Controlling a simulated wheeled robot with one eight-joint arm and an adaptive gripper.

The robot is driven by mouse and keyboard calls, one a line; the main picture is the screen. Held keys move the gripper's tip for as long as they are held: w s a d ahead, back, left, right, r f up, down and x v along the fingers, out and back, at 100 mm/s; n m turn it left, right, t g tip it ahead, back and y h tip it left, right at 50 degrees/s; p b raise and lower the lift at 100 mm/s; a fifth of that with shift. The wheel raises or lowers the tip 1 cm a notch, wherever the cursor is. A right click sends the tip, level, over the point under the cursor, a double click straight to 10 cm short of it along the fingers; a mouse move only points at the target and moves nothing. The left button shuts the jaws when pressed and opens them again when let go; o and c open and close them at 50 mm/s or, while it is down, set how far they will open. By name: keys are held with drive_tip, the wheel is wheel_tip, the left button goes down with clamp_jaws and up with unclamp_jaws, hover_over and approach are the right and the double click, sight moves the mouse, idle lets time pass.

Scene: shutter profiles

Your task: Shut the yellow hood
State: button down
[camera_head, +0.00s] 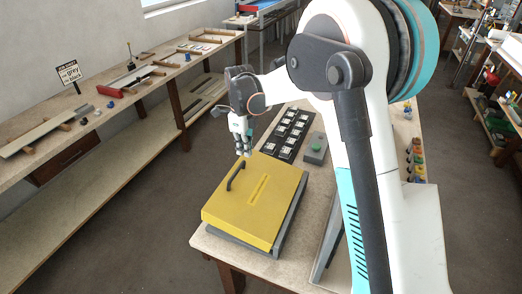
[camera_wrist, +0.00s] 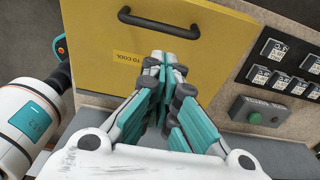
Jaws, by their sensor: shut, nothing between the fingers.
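The yellow hood (camera_head: 240,208) lies over a grey base (camera_head: 292,215) on the near end of the table. It looks lowered and nearly flat; I cannot tell whether a small gap stays under its edge. A dark bar handle (camera_head: 236,176) stands on its upper left part. In the wrist view the hood (camera_wrist: 215,60) fills the top, with its handle (camera_wrist: 158,24) beyond my fingertips. My gripper (camera_head: 243,150) is shut and empty, at the far edge of the hood. In the wrist view its closed fingers (camera_wrist: 165,65) point toward the handle; contact with the hood is unclear.
Coloured knobs (camera_head: 415,160) line the table's right side. A long wall bench (camera_head: 140,90) runs on the left. The floor between is clear.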

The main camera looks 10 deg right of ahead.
drive_tip(key=b, duration=0.5)
hover_over(230, 173)
drive_tip(key=f, duration=0.9)
drive_tip(key=shift+s+d+f, duration=0.25)
drive_tip(key=shift+d+f, duration=0.05)
drive_tip(key=shift+f, duration=0.05)
drive_tip(key=shift+w+a+f, duration=0.15)
drive_tip(key=shift+a+f, duration=0.1)
drive_tip(key=shift+f, duration=0.55)
